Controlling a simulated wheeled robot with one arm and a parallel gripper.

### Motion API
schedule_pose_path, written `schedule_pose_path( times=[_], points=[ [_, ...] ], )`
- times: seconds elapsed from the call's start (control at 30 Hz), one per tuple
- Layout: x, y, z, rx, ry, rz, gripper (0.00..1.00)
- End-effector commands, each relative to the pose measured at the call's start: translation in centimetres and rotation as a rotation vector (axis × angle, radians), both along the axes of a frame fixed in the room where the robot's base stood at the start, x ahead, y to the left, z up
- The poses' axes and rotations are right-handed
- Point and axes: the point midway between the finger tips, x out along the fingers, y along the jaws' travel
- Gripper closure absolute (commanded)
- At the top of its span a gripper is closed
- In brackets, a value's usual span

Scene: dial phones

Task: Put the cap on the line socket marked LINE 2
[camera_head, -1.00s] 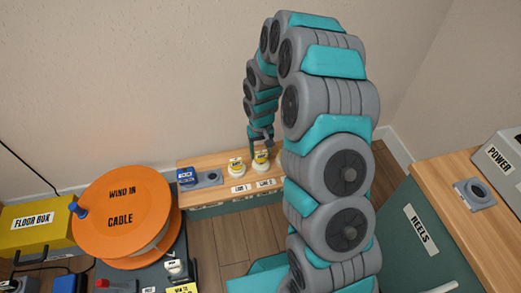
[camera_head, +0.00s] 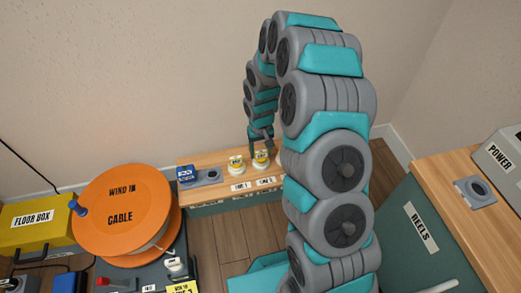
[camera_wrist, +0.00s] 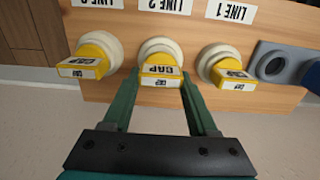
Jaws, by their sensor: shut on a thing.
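In the wrist view, which is upside down, my gripper (camera_wrist: 161,82) has its two green fingers on either side of the middle yellow cap (camera_wrist: 161,71). It is shut on this cap. The cap sits at the pale round LINE 2 socket (camera_wrist: 158,45), in line with the LINE 2 label (camera_wrist: 165,5). I cannot tell how firmly it is seated. In the head view my gripper (camera_head: 262,150) is above the same cap (camera_head: 261,158) on the wooden shelf.
Similar yellow caps sit on the LINE 1 socket (camera_wrist: 234,74) and on the socket at left (camera_wrist: 83,66). A grey empty socket (camera_wrist: 273,64) is beside LINE 1. An orange cable reel (camera_head: 120,205) and yellow floor box (camera_head: 35,225) stand left in the head view.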

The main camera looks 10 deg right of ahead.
Motion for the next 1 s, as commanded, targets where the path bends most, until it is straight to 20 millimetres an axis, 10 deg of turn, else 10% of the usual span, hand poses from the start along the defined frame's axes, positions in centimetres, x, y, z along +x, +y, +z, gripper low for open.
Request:
schedule_pose_path(
  times=[0.17,0.2,0.47,1.0],
  points=[
    [-0.04,-0.01,-0.41,0.000,0.001,0.000,1.00],
    [-0.04,-0.01,-0.36,0.000,0.001,0.000,0.37],
    [-0.04,0.00,-0.32,0.000,0.001,0.000,0.08],
    [-0.04,0.00,-0.30,0.000,0.001,0.000,0.26]
  ],
)
